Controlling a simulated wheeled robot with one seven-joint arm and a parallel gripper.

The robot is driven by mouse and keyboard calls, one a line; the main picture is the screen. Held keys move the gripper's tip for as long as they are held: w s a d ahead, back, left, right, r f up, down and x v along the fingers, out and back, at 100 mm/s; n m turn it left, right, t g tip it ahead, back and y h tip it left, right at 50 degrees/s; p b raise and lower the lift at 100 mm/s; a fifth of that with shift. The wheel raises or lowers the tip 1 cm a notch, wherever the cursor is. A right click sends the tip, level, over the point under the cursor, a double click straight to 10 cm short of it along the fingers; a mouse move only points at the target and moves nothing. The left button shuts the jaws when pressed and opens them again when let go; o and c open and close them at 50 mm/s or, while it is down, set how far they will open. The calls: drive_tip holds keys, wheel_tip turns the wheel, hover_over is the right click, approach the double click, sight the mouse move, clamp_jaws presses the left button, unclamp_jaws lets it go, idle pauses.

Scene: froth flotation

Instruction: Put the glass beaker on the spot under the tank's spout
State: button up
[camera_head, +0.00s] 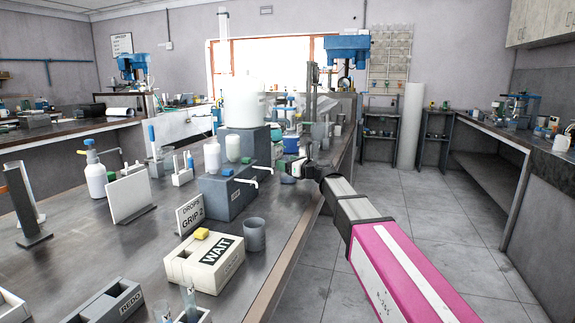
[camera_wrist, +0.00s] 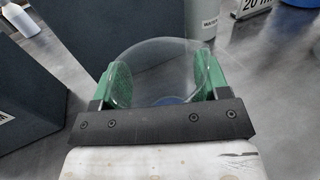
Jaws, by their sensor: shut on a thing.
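The clear glass beaker (camera_wrist: 158,68) sits between the green-padded fingers of my gripper (camera_wrist: 162,82) in the wrist view, and the gripper is shut on it. Its round rim faces the camera. In the head view my gripper (camera_head: 300,169) is over the bench's right edge, beside the tank's base; the beaker is too small to make out there. The white tank (camera_head: 244,102) stands on a blue-grey block. White spouts (camera_head: 264,169) stick out to the right from the blue-grey blocks, left of my gripper. The spot under the spout cannot be made out.
A grey cup (camera_head: 254,236) and a WAIT box (camera_head: 205,262) with a yellow piece on top stand nearer on the bench (camera_head: 140,248). A DROPS GRIP 2 sign (camera_head: 190,214) stands behind them. The wrist view shows a dark block (camera_wrist: 45,85) close at left. The floor right is clear.

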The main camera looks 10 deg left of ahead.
drive_tip(key=o, duration=1)
drive_tip(key=shift+o, duration=0.2)
drive_tip(key=v, duration=1.2)
